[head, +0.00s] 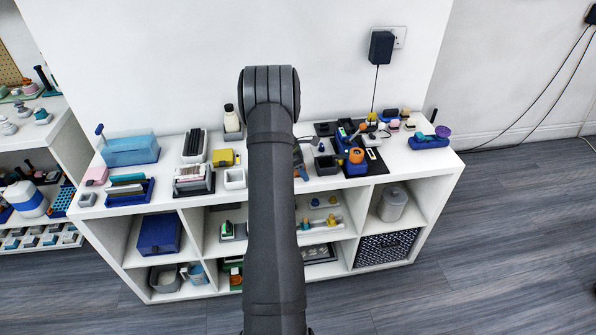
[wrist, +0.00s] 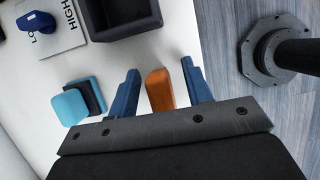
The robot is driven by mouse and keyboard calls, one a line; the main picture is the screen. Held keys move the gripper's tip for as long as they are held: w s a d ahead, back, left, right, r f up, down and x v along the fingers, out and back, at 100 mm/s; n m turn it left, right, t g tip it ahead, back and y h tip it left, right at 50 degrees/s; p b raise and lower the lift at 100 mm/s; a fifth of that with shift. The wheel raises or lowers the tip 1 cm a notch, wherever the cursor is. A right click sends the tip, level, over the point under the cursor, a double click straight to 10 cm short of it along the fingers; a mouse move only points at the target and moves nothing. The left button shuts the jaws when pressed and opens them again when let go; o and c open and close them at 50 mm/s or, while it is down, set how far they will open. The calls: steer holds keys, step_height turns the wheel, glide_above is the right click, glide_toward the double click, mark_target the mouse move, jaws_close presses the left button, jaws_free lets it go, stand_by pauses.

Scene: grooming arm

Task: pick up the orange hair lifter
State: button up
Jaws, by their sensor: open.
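The orange hair lifter (wrist: 159,90) shows in the wrist view as an upright-looking orange piece with a rounded end. It sits between the two blue fingers of my gripper (wrist: 160,66). The gripper is open, with a visible gap on each side of the orange piece. Its lower part is hidden behind the gripper's dark body. I cannot tell how far down the fingers reach beside it. In the head view my arm covers most of the gripper and the spot below it.
In the wrist view a cyan and dark block (wrist: 74,106) lies left of the fingers, and a dark grey tray (wrist: 150,22) lies beyond them. The white shelf top (wrist: 186,30) ends just to the right. The head view shows a crowded white shelf unit (head: 440,168).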

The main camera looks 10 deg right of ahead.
jaws_close()
steer(key=shift+r, duration=0.1)
steer(key=shift+r, duration=0.5)
step_height(320, 180, up, 3)
steer(key=shift+w+f, duration=0.1)
steer(key=s+d+r, duration=0.7)
steer(key=s+d, duration=0.1)
steer(key=shift+s+d, duration=0.15)
